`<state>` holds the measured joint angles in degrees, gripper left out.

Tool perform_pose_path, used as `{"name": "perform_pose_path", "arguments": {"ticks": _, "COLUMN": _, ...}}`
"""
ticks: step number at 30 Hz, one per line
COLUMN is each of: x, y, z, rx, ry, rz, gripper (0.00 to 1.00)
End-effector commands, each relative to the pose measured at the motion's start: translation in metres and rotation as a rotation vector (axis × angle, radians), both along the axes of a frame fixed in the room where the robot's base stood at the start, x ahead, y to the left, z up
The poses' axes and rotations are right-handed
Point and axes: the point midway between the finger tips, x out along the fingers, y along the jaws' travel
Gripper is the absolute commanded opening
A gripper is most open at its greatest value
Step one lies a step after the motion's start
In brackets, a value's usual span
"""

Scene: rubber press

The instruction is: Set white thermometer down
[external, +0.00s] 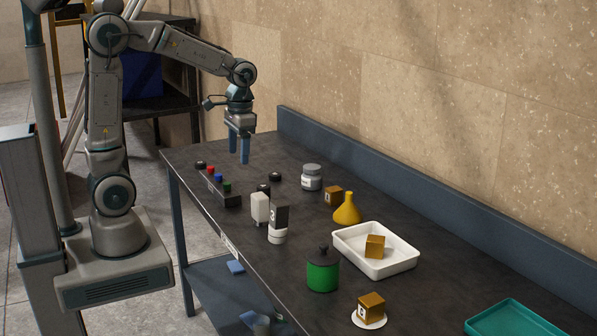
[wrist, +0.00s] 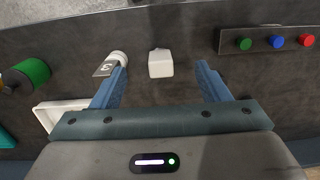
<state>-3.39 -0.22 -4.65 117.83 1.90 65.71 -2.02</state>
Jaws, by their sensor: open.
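A small white upright block, which I take for the white thermometer (external: 260,208), stands on the dark table (external: 400,292) beside a white-based item with a dark numbered block. In the wrist view the white thermometer (wrist: 160,64) shows in the gap between my fingers, farther off and touching neither. My gripper (external: 239,158) is open and empty, pointing down above the table's far end, behind and left of the thermometer. Its two blue fingers (wrist: 162,70) also show in the wrist view, spread apart.
A dark strip with coloured buttons (external: 224,190) lies left of the thermometer. The numbered dark block (external: 280,214) is close on its right. A grey jar (external: 312,178), yellow flask (external: 347,209), green pot (external: 323,274) and white tray (external: 404,263) stand farther right. A raised ledge (external: 420,190) runs along the wall.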

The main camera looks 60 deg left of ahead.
Motion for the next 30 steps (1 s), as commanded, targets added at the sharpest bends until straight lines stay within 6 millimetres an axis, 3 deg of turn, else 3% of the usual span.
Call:
{"name": "perform_pose_path", "arguments": {"ticks": 3, "x": -0.033, "y": 0.001, "z": 0.012, "rx": -0.001, "ry": -0.092, "rz": 0.0, "gripper": 0.69}}
{"name": "perform_pose_path", "arguments": {"ticks": 9, "x": -0.082, "y": 0.002, "z": 0.017, "rx": -0.013, "ry": -0.233, "rz": 0.002, "gripper": 0.69}}
{"name": "perform_pose_path", "arguments": {"ticks": 15, "x": -0.114, "y": 0.002, "z": 0.012, "rx": -0.028, "ry": -0.332, "rz": 0.004, "gripper": 0.69}}
{"name": "perform_pose_path", "arguments": {"ticks": 20, "x": -0.123, "y": 0.002, "z": 0.009, "rx": -0.034, "ry": -0.363, "rz": 0.003, "gripper": 0.69}}
{"name": "perform_pose_path", "arguments": {"ticks": 30, "x": -0.124, "y": 0.002, "z": 0.009, "rx": -0.034, "ry": -0.365, "rz": 0.003, "gripper": 0.69}}
